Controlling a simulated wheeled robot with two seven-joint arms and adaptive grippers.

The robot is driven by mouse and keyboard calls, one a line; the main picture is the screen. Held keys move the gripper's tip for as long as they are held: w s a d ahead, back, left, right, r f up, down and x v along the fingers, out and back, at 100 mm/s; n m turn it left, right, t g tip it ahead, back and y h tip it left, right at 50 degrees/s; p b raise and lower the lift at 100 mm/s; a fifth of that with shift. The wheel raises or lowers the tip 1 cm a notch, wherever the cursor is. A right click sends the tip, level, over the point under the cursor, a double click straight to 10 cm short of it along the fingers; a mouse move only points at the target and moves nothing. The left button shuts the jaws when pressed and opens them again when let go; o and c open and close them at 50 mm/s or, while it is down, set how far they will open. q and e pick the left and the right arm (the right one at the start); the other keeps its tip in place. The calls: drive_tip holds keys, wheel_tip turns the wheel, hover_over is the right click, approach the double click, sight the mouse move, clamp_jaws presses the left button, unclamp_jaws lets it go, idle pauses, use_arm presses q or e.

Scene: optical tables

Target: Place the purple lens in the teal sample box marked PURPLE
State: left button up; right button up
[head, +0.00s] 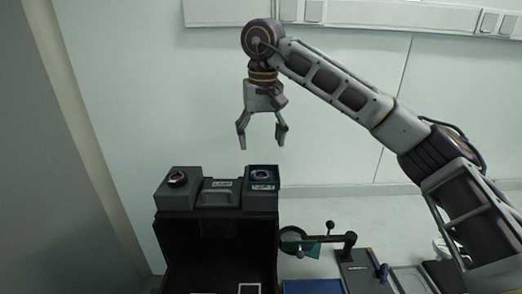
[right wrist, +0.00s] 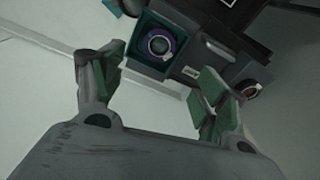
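The purple lens (head: 262,174) lies in the open teal sample box (head: 263,187) on the right end of the black case's top. The lens also shows in the right wrist view (right wrist: 159,43), ringed by the box's teal walls (right wrist: 148,22). The label on the box front is too small to read surely. My right gripper (head: 262,140) hangs above the box, pointing down. Its fingers are spread apart with nothing between them, clear of the lens. My left gripper is not in view.
A grey box with a round dark item (head: 177,178) stands at the left of the black case (head: 217,232). A grey labelled block (head: 219,192) sits between the boxes. A round lens holder on an arm (head: 293,240) stands right of the case.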

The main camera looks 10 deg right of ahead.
drive_tip(key=shift+s+r, duration=0.15)
drive_tip(key=shift+r, duration=1)
